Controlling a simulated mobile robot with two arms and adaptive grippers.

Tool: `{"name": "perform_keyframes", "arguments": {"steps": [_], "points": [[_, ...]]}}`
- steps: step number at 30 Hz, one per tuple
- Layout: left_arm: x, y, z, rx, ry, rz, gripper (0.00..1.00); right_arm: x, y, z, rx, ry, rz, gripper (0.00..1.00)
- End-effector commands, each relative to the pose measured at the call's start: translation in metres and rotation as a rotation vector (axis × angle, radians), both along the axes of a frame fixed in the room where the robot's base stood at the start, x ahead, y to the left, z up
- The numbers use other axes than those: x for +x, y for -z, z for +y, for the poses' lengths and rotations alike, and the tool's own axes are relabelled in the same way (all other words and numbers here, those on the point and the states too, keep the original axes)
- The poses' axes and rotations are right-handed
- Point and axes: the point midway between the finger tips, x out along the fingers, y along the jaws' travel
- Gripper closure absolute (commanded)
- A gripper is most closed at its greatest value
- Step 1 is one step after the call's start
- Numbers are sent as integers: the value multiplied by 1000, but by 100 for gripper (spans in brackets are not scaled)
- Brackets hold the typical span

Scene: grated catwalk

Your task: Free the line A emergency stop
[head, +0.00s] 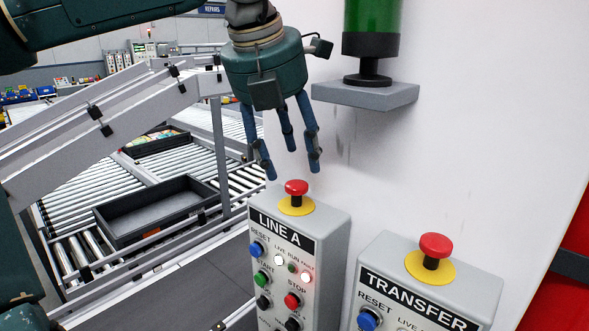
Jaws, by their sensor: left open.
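The line A emergency stop (296,188) is a red mushroom button on a yellow disc, on top of the grey LINE A box (334,235). Its head sits low, close to the disc. My left gripper (291,165) hangs just above it with its blue fingers pointing down, open and empty. The fingertips look apart from the button. A second red emergency stop (435,245) stands higher on a black stem on the grey TRANSFER box (483,285) at the right. My right gripper is not in view.
A green beacon (371,20) on a grey wall bracket (365,95) is right of my left gripper. A lit red lamp (306,276) shows on the LINE A panel. Roller conveyors with a black tray (160,222) lie at left. The white wall is behind the boxes.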

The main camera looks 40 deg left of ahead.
Motion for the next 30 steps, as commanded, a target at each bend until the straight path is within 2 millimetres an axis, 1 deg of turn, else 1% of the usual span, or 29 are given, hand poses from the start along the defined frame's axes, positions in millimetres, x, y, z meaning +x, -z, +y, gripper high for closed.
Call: {"name": "perform_keyframes", "arguments": {"steps": [1,3,7,30], "points": [[-3,-8,0,2,-1,-3,50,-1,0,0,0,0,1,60],[-6,-16,-1,1,0,-3,50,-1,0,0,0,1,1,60],[-10,-24,-1,1,0,-2,50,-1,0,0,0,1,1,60],[-10,-25,-2,1,1,-1,50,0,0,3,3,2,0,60]]}}
